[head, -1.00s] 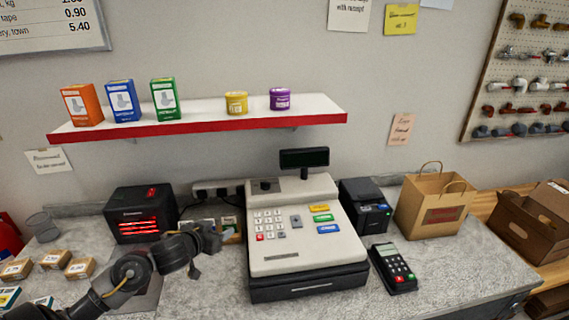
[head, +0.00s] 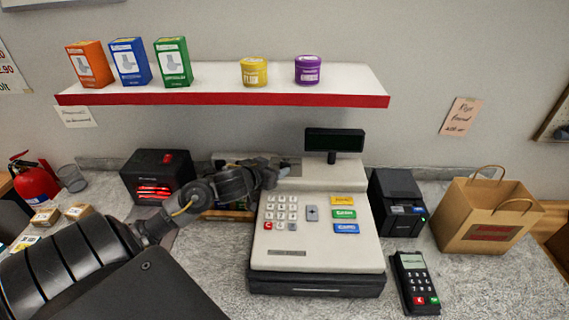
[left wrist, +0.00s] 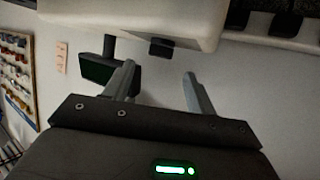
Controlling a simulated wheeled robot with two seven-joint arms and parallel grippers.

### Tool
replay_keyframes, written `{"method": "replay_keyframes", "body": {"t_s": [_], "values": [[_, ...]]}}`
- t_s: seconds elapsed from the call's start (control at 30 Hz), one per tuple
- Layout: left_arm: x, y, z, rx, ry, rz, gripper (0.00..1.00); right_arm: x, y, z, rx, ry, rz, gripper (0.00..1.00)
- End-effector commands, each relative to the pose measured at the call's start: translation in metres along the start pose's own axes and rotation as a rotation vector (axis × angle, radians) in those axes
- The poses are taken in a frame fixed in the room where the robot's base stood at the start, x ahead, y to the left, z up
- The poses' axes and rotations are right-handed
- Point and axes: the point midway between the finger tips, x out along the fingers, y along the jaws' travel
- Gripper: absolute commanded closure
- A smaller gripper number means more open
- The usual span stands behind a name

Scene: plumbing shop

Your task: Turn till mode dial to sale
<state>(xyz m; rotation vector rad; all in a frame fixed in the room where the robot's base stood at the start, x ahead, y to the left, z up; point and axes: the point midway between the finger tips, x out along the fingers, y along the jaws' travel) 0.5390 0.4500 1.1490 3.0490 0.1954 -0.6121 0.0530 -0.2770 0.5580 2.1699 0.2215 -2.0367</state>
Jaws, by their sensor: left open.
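The till (head: 318,258), a cream cash register with a keypad and coloured keys, stands on the counter in the head view. My left gripper (head: 279,171) is at its back left top corner and hides the dial there. In the left wrist view the scene looks upside down. The till's pale body (left wrist: 130,18) is at the top, and the small dark mode dial (left wrist: 160,47) sticks out from it. My open left gripper (left wrist: 158,70) has the dial lined up between its fingertips, seemingly just beyond them. The dial's setting and labels cannot be read. My right gripper is out of view.
A customer display (head: 334,141) rises behind the till, close to the left gripper. A shelf (head: 222,96) with boxes and tins hangs above. A black printer (head: 396,204), card terminal (head: 414,280) and paper bag (head: 487,215) are on the right, a black heater-like box (head: 157,178) on the left.

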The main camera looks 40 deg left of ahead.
Motion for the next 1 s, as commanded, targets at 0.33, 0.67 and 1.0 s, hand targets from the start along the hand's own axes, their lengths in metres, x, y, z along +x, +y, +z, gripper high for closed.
{"method": "replay_keyframes", "body": {"t_s": [0.33, 0.67, 1.0], "values": [[0.054, 0.001, -0.001, -0.002, 0.000, 0.001, 0.44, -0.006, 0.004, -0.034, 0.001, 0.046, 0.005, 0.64], [0.064, 0.001, 0.000, 0.001, 0.000, 0.001, 0.44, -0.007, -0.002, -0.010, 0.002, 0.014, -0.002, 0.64], [0.063, 0.001, 0.000, 0.001, 0.000, 0.001, 0.75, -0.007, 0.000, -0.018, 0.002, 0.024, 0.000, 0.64]]}}
